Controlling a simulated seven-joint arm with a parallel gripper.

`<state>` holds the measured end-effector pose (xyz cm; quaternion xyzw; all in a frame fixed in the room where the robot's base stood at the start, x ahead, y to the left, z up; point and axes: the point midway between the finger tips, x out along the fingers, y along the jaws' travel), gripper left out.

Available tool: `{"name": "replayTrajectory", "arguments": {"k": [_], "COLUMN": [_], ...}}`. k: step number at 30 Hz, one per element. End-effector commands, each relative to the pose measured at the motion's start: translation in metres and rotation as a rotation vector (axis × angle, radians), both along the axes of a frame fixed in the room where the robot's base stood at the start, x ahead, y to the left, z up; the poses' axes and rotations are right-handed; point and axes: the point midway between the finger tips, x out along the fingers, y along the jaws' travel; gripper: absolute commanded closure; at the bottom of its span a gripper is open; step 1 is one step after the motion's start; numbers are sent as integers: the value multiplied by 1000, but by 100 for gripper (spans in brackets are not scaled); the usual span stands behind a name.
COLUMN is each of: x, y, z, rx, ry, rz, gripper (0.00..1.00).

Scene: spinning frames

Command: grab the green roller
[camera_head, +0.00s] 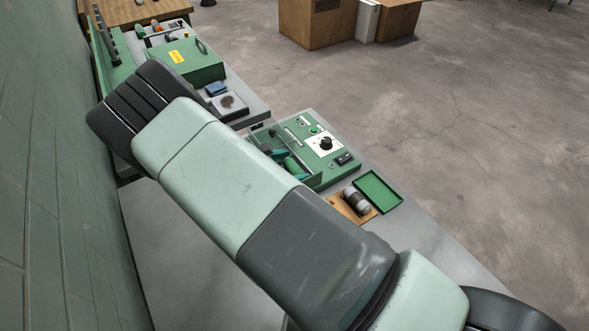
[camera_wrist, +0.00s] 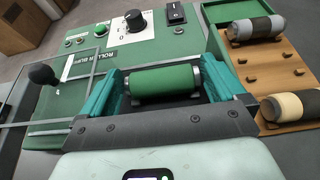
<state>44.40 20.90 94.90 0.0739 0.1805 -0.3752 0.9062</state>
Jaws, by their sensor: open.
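The gripper is open, with one finger near each end of the roller. I cannot tell whether either finger touches it.
Right of the machine, a wooden rack (camera_wrist: 281,68) holds a grey roller (camera_wrist: 256,29) and a beige roller (camera_wrist: 291,105). A green tray (camera_head: 378,190) lies beside it. A black-knobbed lever (camera_wrist: 43,74) stands left of the roller. A green box (camera_head: 190,62) stands farther along the bench.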

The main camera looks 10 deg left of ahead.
Motion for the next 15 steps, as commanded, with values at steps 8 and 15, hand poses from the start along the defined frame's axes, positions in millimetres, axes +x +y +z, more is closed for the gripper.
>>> {"name": "replayTrajectory", "arguments": {"k": [8,15], "x": [0,0], "y": [0,0], "z": [0,1], "rx": [1,1], "ry": [-1,-1], "rz": [0,-1], "gripper": [20,45]}}
